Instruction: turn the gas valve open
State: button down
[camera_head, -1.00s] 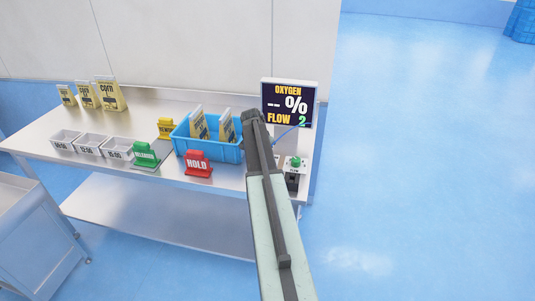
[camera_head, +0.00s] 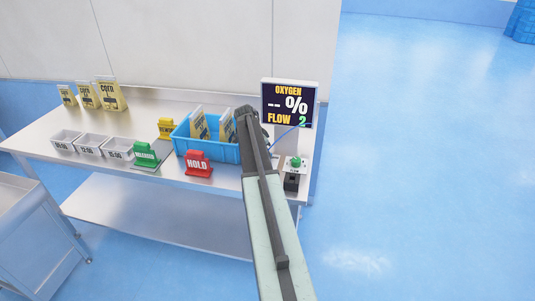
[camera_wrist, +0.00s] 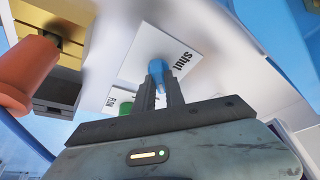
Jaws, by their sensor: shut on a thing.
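A blue valve handle (camera_wrist: 155,63) shows in the wrist view in front of a white plate (camera_wrist: 166,45) lettered "shut". My gripper (camera_wrist: 163,80) is shut on this blue handle, with one dark finger on each side of it. The fingers hide part of the handle, and I cannot tell how far it is turned. In the head view my arm covers the valve. The oxygen display (camera_head: 289,104) there reads "-- %" and "FLOW 2".
A green flow knob (camera_head: 296,162) stands right of my arm; it also shows in the wrist view (camera_wrist: 126,108). A blue crate (camera_head: 222,151) with pouches and a red HOLD sign (camera_head: 197,164) stand to the left. Open floor lies right.

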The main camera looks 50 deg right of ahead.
jog(key=shift+w+a, duration=0.2)
jog(key=c, duration=1.4)
grip_release()
jog(key=shift+r, duration=0.1)
jog(key=p+v, duration=0.7)
jog(key=shift+r, duration=0.2)
jog(key=shift+a, duration=0.15)
